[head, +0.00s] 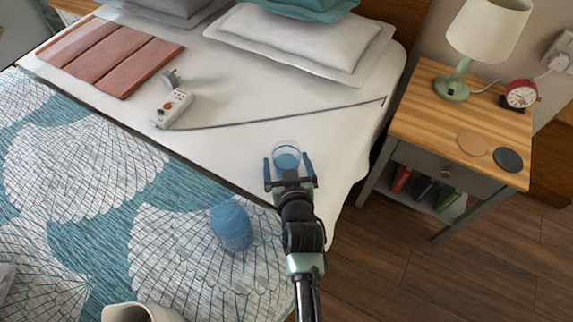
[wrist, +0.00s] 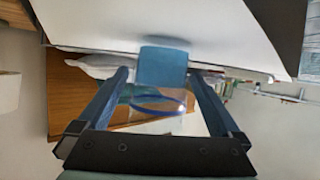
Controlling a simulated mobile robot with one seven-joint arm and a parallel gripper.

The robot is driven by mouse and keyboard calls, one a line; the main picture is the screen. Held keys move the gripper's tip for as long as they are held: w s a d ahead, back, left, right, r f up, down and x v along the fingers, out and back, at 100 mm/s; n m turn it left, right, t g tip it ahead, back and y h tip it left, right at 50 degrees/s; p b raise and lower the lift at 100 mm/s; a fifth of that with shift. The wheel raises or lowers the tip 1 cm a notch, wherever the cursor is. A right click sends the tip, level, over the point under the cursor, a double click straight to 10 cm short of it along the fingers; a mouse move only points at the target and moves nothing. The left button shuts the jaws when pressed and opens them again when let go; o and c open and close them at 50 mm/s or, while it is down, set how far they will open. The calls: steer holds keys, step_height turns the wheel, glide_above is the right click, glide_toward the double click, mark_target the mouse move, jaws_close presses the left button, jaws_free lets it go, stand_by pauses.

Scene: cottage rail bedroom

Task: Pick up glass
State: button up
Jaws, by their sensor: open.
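A clear glass (head: 287,150) with a blue lower part stands on the white part of the bed, near the edge facing the nightstand. In the wrist view the glass (wrist: 162,66) shows as a blue block with a clear part and a blue ring, between my finger lines. My gripper (head: 288,168) is open, with one finger on each side of the glass in the head view. The fingers also show spread apart in the wrist view (wrist: 159,74). I cannot tell whether either finger touches the glass. My gripper hides part of its near side.
The nightstand (head: 420,105) at right holds a lamp (head: 488,30), a red clock (head: 521,94) and two coasters.

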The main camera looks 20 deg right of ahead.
steer(key=c, duration=1.5)
steer(key=shift+w, duration=0.1)
steer(key=shift+c, duration=0.3)
steer(key=shift+r, duration=0.2)
